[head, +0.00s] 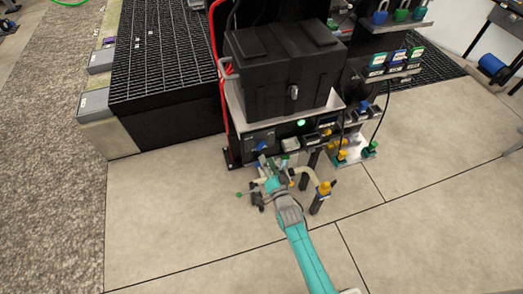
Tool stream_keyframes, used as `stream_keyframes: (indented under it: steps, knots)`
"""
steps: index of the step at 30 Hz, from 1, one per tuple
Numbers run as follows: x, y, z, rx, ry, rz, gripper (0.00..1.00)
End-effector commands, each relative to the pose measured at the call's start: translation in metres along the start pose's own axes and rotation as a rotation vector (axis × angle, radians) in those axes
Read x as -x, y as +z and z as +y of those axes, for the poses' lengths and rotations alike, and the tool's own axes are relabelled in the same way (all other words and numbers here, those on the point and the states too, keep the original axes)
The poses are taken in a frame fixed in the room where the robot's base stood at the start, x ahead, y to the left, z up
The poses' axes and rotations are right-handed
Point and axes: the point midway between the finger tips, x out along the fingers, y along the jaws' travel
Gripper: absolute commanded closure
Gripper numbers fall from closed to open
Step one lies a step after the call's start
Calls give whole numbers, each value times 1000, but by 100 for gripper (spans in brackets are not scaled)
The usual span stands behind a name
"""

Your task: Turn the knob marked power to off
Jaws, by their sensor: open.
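A dark control panel (258,138) is on the front of the metal stand, below a black box. A small blue handle or knob (261,146) shows on its left part. A green light (301,122) glows to its upper right. No marking is readable at this size, so I cannot tell which control is marked power or how it is set. My gripper (266,163) is open at the end of my teal arm, just in front of and below the blue part. I cannot tell whether it touches anything. It hides some of the lower panel.
The black box (284,65) sits on the stand. Pale pipes with a yellow-topped post (322,197) stand close to my arm's right. Padlocks and tags (388,65) are on shelves at the upper right. A black grating platform (165,60) is at the left. The tiled floor in front is clear.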

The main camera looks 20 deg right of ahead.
Motion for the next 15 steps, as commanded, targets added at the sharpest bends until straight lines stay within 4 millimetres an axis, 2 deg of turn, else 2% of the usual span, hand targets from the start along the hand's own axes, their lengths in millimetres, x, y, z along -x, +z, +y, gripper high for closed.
stream_keyframes:
  steps: [1,6,15]
  knots:
    - [-11,-1,-1,0,-2,1,59]
    - [-36,-1,-1,0,-1,1,59]
    - [-59,0,0,1,-1,0,59]
